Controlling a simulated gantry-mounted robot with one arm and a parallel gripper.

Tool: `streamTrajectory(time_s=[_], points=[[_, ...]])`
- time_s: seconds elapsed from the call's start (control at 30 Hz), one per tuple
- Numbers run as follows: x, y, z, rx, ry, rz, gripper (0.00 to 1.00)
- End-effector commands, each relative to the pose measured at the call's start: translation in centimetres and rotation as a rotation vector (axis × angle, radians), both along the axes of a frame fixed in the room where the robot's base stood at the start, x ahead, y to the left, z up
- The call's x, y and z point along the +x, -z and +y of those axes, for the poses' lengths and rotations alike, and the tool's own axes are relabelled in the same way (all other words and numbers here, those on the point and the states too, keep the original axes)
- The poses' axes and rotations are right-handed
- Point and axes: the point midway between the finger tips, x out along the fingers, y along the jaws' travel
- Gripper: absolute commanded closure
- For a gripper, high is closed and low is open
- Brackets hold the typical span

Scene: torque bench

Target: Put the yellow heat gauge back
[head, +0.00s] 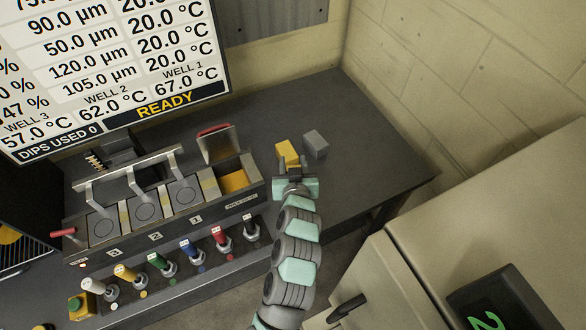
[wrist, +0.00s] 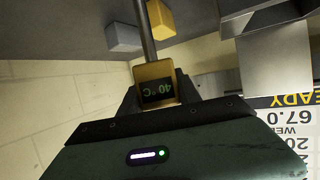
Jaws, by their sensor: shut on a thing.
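The yellow heat gauge (wrist: 155,82) is in my gripper (wrist: 153,103) in the wrist view. Its small dark display reads about 40 °C, upside down, and a thin metal stem (wrist: 146,35) runs up out of the picture. In the head view my gripper (head: 293,178) is over the right part of the bench, to the right of the metal unit with wells. The gauge cannot be told apart there from the yellow block (head: 287,151) just beyond the jaws. That block also shows in the wrist view (wrist: 160,18), apart from the gauge.
A grey block (head: 315,144) lies right of the yellow block. The unit (head: 160,235) has a yellow-filled bay (head: 234,182) with a raised lid (head: 218,143). Several colour-handled tools (head: 163,264) stand in front. A screen (head: 110,70) hangs behind. Bench at right is clear.

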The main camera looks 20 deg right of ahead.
Motion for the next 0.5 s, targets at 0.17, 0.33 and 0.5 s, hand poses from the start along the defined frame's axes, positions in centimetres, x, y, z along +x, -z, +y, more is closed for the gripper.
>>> streamTrajectory(time_s=[0.17, 0.33, 0.5], points=[[0.0, 2.7, 0.0, 0.001, 0.0, 0.004, 1.0], [0.0, 2.7, 0.0, -0.001, -0.001, 0.0, 1.0], [0.0, 2.9, 0.0, 0.0, -0.001, 0.001, 1.0]])
